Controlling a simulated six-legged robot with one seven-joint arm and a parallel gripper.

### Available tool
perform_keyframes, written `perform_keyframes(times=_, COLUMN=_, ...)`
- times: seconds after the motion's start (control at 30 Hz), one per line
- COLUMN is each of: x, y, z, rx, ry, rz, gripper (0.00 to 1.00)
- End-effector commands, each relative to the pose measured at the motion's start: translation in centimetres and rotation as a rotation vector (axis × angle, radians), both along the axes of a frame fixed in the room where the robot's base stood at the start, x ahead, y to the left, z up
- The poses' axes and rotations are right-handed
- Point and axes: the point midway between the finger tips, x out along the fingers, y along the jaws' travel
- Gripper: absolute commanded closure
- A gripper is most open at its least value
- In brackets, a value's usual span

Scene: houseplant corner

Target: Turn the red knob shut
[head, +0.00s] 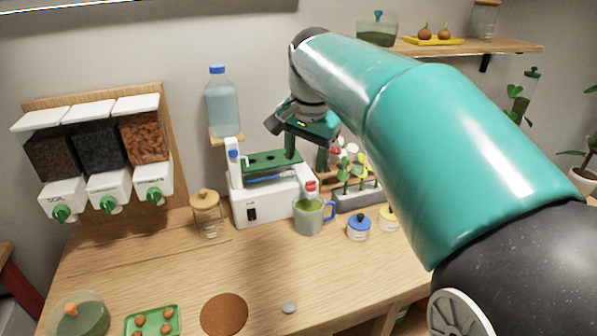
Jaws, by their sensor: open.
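A small red knob (310,186) shows at the front right of a white machine (262,205), just above a jug (309,218). The jug is clear, has a blue handle and holds green liquid. Whether the knob sits on the machine or on a spout in front of it is too small to tell. My gripper (303,132) is open and hangs above and behind the knob in the picture, apart from it. Its fingertips are partly hidden by its own body, and nothing shows between them. My teal arm reaches in from the right.
A blue-capped bottle (222,105) stands on a small ledge left of my gripper. A lidded glass jar (207,214) stands left of the machine. Potted seedlings (357,181) and small pots with blue (359,227) and yellow (388,218) lids crowd the right. The front middle of the table is mostly clear.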

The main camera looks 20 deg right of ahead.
Motion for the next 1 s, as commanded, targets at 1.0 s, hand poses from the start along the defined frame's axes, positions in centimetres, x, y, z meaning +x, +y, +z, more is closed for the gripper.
perform_keyframes(times=1.0, x=14.5, y=-7.3, z=-7.8, rx=0.095, ry=0.208, rz=-0.704, gripper=0.48)
